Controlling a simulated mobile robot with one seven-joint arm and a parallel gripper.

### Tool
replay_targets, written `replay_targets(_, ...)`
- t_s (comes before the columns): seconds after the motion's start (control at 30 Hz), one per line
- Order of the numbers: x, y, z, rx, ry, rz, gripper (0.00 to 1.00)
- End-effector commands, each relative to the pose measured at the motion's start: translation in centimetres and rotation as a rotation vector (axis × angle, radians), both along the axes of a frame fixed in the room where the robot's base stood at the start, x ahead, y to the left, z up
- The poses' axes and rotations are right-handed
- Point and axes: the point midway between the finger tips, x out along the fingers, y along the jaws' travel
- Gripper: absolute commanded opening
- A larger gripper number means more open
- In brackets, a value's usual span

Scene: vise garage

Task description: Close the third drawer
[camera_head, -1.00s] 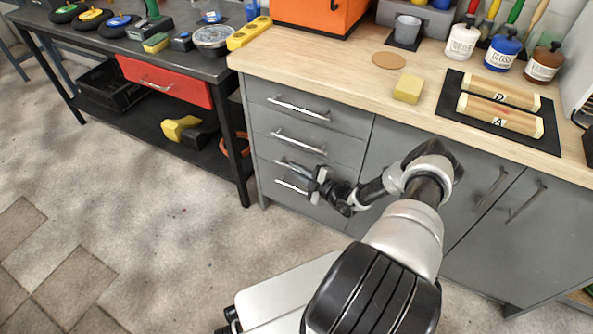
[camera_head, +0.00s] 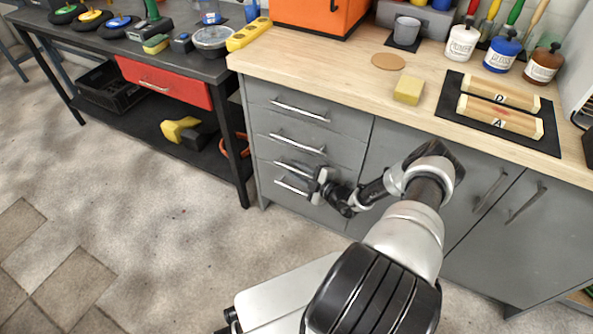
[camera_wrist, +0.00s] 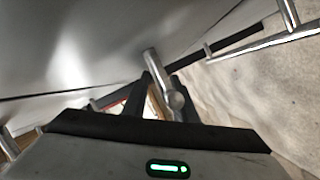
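The grey cabinet has a column of drawers with silver bar handles. The third drawer (camera_head: 268,172) shows its handle (camera_head: 292,170) just left of my gripper. Its front looks roughly flush with the column, but my gripper hides its right part. My gripper (camera_head: 312,181) is at the drawer front, by the right end of that handle. In the wrist view, a silver handle bar (camera_wrist: 151,62) reaches down between the dark fingers of my gripper (camera_wrist: 162,90). Whether they grip it is unclear.
The fourth drawer handle (camera_head: 291,187) lies just below. Cabinet door handles (camera_head: 525,204) stick out at the right. A wooden worktop (camera_head: 340,68) overhangs above. A black workbench (camera_head: 60,40) stands at the left, and the floor before it is clear.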

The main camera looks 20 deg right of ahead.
Motion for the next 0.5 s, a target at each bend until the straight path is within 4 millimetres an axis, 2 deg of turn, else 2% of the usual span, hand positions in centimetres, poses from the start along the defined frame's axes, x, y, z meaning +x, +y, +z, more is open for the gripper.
replay_targets(0.17,-2.6,-1.3,0.9,0.000,0.002,-0.009,0.28)
replay_targets(0.5,-10.5,-3.8,2.4,-0.002,0.008,-0.005,0.28)
